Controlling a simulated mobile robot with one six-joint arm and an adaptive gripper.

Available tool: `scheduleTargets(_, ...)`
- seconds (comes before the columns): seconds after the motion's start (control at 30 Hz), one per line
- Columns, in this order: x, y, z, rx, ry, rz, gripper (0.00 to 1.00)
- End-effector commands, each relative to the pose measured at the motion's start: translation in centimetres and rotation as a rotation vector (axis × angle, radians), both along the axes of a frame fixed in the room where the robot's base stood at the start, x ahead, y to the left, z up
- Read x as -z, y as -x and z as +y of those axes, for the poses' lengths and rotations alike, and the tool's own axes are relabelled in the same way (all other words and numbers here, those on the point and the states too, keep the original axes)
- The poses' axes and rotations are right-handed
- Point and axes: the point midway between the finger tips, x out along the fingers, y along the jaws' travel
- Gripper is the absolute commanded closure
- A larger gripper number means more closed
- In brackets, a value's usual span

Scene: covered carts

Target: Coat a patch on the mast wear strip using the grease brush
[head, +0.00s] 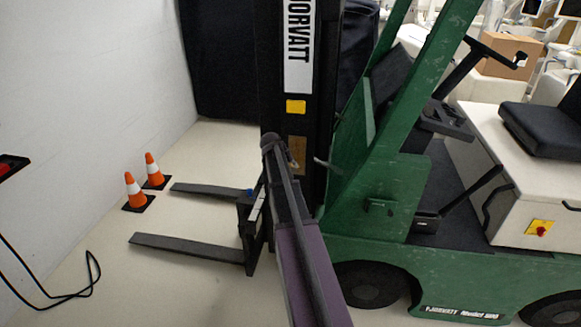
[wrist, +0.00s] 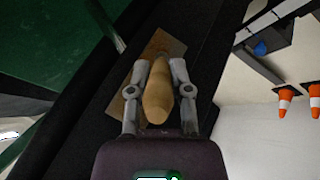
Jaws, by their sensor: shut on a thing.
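The mast wear strip (head: 297,145) is a brown, worn-looking rectangle on the dark mast, below a yellow sticker. In the wrist view the strip (wrist: 168,46) lies tilted behind my gripper. My gripper (wrist: 160,66) is shut on the grease brush (wrist: 157,98), whose rounded tan wooden handle sits between the two grey fingers and points back toward the camera. The brush's bristle end is hidden by the handle and fingers, so I cannot tell whether it touches the strip. In the head view my arm reaches up to the strip and mostly covers the gripper.
The green forklift (head: 455,262) fills the right side. Its forks (head: 190,247) stick out low to the left, a blue item (wrist: 260,48) by them. Two orange cones (head: 134,190) stand near the wall. A black cable (head: 88,275) lies on the floor at left.

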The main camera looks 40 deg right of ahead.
Motion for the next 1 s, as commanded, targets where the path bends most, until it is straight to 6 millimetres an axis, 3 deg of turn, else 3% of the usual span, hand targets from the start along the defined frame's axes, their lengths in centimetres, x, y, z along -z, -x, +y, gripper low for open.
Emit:
scheduleTargets(0.5,2.0,-0.1,-0.1,0.0,0.0,-0.001,1.0)
scheduleTargets(1.0,2.1,-0.1,-0.1,0.0,0.0,-0.001,1.0)
